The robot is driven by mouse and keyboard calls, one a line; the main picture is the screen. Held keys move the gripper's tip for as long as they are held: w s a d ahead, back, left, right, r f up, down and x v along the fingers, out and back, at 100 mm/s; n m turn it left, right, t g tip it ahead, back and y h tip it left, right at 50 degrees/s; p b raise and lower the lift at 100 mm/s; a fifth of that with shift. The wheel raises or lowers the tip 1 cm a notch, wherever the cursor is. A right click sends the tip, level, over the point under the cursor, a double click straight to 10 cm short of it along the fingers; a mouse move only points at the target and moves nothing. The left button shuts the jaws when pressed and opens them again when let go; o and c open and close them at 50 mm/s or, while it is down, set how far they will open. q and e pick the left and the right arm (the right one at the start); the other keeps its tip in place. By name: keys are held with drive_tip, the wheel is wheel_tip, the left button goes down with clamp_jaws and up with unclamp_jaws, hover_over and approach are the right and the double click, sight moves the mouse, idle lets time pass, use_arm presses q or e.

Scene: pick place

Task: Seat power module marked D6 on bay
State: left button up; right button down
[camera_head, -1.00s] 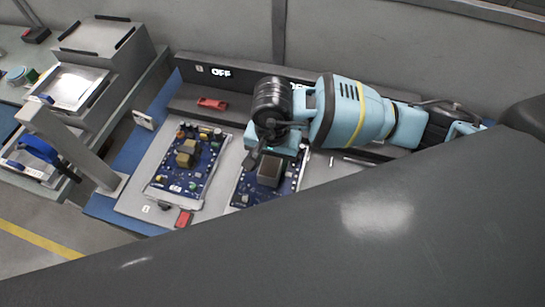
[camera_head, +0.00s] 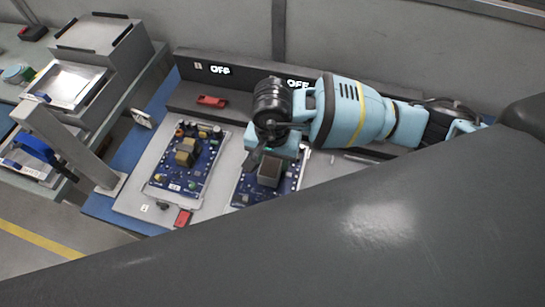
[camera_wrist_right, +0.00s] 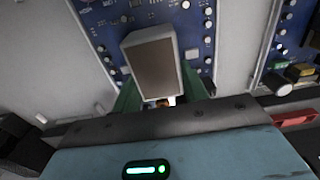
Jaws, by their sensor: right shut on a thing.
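My right gripper (camera_head: 266,160) reaches in from the right over the second blue circuit board (camera_head: 246,188). It is shut on a grey box-shaped module (camera_head: 269,174) with a brownish top. In the right wrist view the module (camera_wrist_right: 153,66) shows between the green fingers (camera_wrist_right: 160,98), over the blue board (camera_wrist_right: 92,20). I cannot read a D6 marking on it. Its underside is hidden, so I cannot tell whether it touches the board. My left gripper is not in view.
Another populated board (camera_head: 183,165) lies to the left on the grey plate (camera_head: 133,192). A dark ledge (camera_head: 238,103) behind carries "OFF" displays (camera_head: 220,70) and a red part (camera_head: 211,101). A red piece (camera_head: 183,218) lies at the front.

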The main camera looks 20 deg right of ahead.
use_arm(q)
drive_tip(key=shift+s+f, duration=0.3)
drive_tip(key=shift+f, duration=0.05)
use_arm(e)
drive_tip(key=shift+w+f, duration=0.1)
drive_tip(key=shift+f, duration=0.3)
idle(0.5)
idle(0.3)
drive_tip(key=c, duration=0.7)
unclamp_jaws()
drive_tip(key=shift+f, duration=0.1)
drive_tip(key=c, duration=0.3)
drive_tip(key=shift+c, duration=0.2)
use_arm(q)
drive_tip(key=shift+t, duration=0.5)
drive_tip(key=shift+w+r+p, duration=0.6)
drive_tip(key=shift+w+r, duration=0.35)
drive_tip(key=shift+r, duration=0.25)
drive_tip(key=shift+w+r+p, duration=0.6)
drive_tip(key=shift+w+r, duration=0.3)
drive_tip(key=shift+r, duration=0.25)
use_arm(e)
drive_tip(key=shift+r, duration=3.55)
